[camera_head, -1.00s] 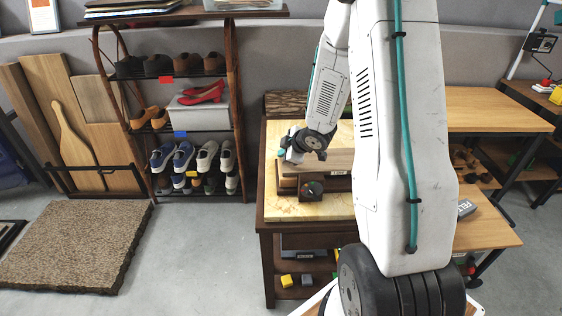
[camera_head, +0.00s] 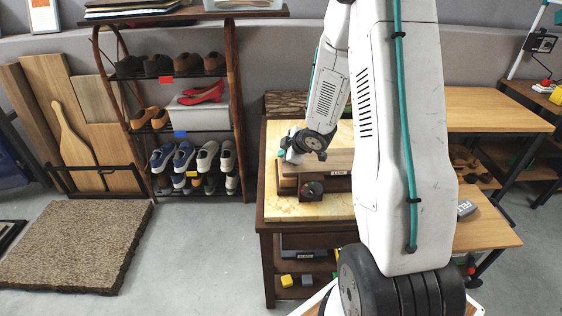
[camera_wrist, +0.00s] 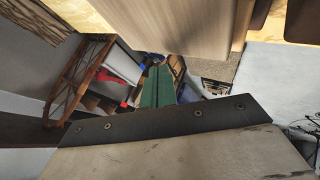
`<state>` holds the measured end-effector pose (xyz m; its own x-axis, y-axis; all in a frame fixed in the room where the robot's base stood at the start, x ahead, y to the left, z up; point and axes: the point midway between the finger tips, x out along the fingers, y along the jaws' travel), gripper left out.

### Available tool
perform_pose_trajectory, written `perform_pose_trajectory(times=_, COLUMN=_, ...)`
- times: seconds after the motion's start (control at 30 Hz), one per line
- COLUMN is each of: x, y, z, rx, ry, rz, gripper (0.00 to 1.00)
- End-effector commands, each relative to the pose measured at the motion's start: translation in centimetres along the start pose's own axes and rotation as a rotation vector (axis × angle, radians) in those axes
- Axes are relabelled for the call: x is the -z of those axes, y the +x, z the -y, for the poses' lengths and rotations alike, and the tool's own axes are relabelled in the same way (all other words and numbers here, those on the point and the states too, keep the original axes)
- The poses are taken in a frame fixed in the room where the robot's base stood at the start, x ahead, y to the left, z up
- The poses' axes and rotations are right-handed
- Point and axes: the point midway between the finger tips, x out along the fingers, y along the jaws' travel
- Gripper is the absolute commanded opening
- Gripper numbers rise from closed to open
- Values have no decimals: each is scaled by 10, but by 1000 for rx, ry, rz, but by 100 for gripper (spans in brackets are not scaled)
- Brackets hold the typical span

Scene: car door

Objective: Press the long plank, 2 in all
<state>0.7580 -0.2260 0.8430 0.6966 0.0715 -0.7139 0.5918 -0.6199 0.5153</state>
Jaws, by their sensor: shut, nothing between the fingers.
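The long plank (camera_head: 330,161) lies on a dark wooden base on the pale-topped workbench (camera_head: 290,211), partly hidden behind my arm. A wide wooden face, which looks like the plank (camera_wrist: 165,20), fills the top of the wrist view.
A dark box with a round dial (camera_head: 311,191) stands in front of the plank. A shoe rack (camera_head: 190,120) is left of the workbench. A brown mat (camera_head: 75,245) lies on the floor. Wooden tables (camera_head: 500,110) stand at the right. The floor between rack and workbench is clear.

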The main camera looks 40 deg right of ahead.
Motion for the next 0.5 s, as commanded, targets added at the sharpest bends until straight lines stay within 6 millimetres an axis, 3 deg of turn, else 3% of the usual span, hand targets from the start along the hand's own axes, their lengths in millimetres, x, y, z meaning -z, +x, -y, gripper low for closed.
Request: perform_pose_trajectory(times=0.5, x=-4, y=4, z=4, rx=0, ry=0, rz=0, gripper=0)
